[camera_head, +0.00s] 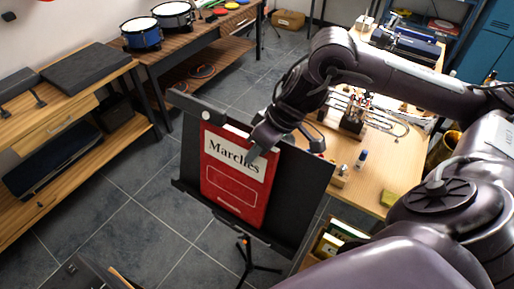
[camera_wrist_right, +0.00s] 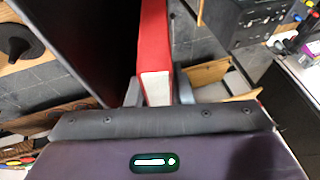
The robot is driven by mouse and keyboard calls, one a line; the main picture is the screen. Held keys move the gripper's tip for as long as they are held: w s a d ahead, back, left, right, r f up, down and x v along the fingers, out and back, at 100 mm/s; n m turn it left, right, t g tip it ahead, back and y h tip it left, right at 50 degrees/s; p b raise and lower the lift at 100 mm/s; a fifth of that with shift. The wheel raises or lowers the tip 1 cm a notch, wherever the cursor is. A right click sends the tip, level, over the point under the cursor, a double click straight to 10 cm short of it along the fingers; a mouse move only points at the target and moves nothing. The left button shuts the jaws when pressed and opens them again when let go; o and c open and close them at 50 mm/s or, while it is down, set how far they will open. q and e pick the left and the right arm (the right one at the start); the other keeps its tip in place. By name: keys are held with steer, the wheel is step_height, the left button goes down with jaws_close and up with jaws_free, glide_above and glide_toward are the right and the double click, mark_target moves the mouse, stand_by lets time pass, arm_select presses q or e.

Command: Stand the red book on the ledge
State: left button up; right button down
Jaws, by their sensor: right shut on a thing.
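The red book (camera_head: 232,190), with a white "Marches" label, is upright and slightly tilted in front of the black music stand panel (camera_head: 298,185). Its lower edge is close to the stand's ledge (camera_head: 186,189); I cannot tell whether it touches. My right gripper (camera_head: 255,150) is at the book's upper right edge, shut on it. In the right wrist view, the red book (camera_wrist_right: 155,40) runs between the two fingers (camera_wrist_right: 158,93), with the dark stand panel at its left. My left gripper is not seen.
A wooden table (camera_head: 395,178) with brass parts and small bottles stands right of the stand. A wooden shelf (camera_head: 75,115) is at the left, and a bench with drums (camera_head: 142,32) is behind. Open tiled floor lies left of the stand.

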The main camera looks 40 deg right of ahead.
steer(key=shift+s+a+f+b, duration=0.15)
steer(key=shift+f+b, duration=0.25)
steer(key=shift+f, duration=0.5)
steer(key=c, duration=1.2)
jaws_free()
steer(key=b+v, duration=0.1)
steer(key=v, duration=0.6)
steer(key=shift+r, duration=0.4)
